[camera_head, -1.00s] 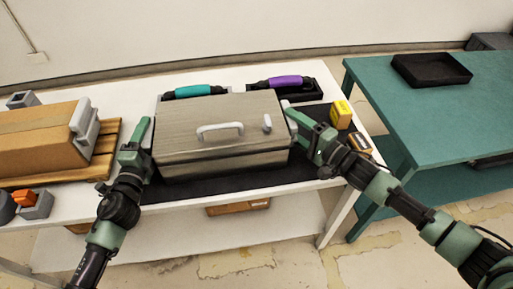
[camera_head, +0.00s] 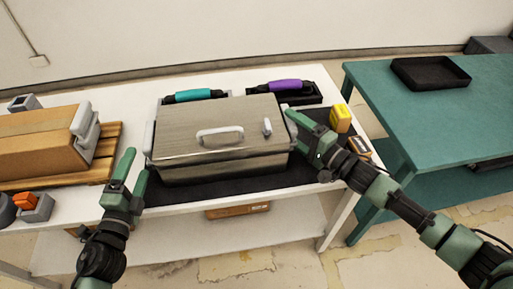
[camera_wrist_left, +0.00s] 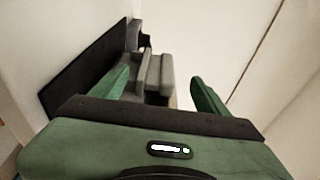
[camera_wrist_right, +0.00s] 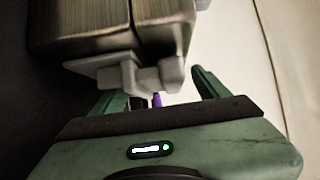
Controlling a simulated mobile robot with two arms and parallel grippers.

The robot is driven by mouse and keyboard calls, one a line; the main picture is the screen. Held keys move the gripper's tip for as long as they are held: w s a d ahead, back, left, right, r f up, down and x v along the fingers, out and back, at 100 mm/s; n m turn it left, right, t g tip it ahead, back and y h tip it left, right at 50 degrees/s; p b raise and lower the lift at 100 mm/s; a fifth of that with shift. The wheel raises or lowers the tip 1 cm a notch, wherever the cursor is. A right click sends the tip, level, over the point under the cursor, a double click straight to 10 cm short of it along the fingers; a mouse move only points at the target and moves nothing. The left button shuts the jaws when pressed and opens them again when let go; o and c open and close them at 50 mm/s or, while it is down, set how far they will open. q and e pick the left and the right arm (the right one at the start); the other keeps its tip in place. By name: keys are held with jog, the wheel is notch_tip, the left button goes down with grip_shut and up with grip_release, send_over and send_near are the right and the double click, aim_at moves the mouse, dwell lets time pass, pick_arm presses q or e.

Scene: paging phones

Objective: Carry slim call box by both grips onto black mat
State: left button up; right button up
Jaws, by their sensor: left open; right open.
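The slim call box (camera_head: 210,150), a grey wood-grained case with a pale top handle, rests on the black mat (camera_head: 235,187) on the white table. Its pale left grip (camera_head: 149,138) shows on its left side. My left gripper (camera_head: 134,166) is open and empty, apart from the box at its front left. My right gripper (camera_head: 303,132) is open at the box's right side. In the right wrist view, the pale right grip (camera_wrist_right: 130,76) is close to the open fingers; whether they touch is unclear.
A brown box (camera_head: 35,142) on a wooden pallet stands left. Teal-handled (camera_head: 194,94) and purple-handled (camera_head: 283,85) items lie behind. A yellow block (camera_head: 341,118) is at right. A green table (camera_head: 430,120) bearing a black tray (camera_head: 431,72) stands further right.

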pick_arm(q)
jog(key=shift+s, duration=0.7)
jog(key=shift+a, duration=0.1)
pick_arm(e)
jog(key=shift+s+d, duration=0.25)
jog(key=shift+s, duration=0.05)
jog(key=v, duration=1.1)
jog(key=shift+d, duration=0.15)
pick_arm(q)
jog(key=shift+s+f, duration=0.1)
pick_arm(e)
jog(key=shift+s, duration=0.1)
